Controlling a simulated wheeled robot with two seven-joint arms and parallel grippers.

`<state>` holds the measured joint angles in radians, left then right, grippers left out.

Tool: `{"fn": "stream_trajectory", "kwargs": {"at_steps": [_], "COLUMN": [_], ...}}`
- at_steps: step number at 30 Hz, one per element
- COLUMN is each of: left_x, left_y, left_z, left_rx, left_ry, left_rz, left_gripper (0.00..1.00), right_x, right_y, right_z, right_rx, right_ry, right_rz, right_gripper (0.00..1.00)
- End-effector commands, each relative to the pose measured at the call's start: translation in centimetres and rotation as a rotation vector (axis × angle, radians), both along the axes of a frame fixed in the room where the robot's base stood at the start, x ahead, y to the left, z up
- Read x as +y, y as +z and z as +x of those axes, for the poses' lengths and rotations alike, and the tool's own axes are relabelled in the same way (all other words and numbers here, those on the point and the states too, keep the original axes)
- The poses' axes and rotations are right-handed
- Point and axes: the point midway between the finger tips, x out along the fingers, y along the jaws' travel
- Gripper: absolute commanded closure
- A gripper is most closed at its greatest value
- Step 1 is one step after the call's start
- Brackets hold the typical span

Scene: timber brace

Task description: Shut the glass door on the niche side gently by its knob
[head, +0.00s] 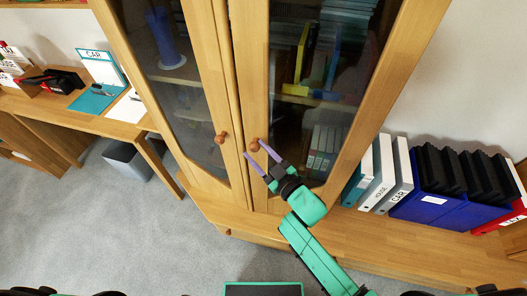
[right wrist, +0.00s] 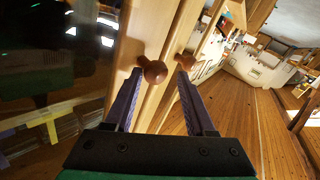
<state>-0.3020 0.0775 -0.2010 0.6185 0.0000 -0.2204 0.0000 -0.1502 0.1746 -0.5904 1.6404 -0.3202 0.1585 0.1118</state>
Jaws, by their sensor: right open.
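The wooden cabinet has two glass doors side by side. The right glass door (head: 249,75) has a round wooden knob (head: 254,146), and the left glass door (head: 206,95) has a matching knob (head: 220,138). The two doors stand close together; I cannot tell whether either is slightly ajar. My right gripper (head: 256,150) is open with its two purple fingers at the right door's knob. In the right wrist view this knob (right wrist: 153,71) lies between the fingertips, and the left door's knob (right wrist: 186,60) shows beyond the right-hand finger. My left gripper is not in view.
A low wooden shelf right of the cabinet holds white binders (head: 383,172) and blue boxes (head: 432,205) of black folders. A desk (head: 60,112) stands at the left, with a grey bin (head: 127,161) beside it. Grey carpet (head: 130,235) in front is clear.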

Motion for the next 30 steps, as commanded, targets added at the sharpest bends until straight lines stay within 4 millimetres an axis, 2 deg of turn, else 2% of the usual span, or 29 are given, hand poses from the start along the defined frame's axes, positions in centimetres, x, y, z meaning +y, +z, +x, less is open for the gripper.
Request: {"fn": "stream_trajectory", "kwargs": {"at_steps": [2, 22, 26, 30], "left_x": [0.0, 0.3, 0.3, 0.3], "left_y": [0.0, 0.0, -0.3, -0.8], "left_z": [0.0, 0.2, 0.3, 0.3], "left_rx": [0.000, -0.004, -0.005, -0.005], "left_ry": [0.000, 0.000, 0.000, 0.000], "left_rz": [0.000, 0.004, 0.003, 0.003], "left_gripper": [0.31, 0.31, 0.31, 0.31], "right_x": [0.6, 0.2, -0.7, -2.4], "right_y": [0.3, -0.2, -0.5, -0.6], "right_z": [-0.2, -0.3, -1.3, -3.5], "right_rx": [-0.006, 0.006, 0.010, 0.009], "right_ry": [0.011, 0.005, 0.004, 0.004], "right_rz": [0.008, 0.003, 0.000, 0.000], "right_gripper": [0.29, 0.29, 0.29, 0.29]}}
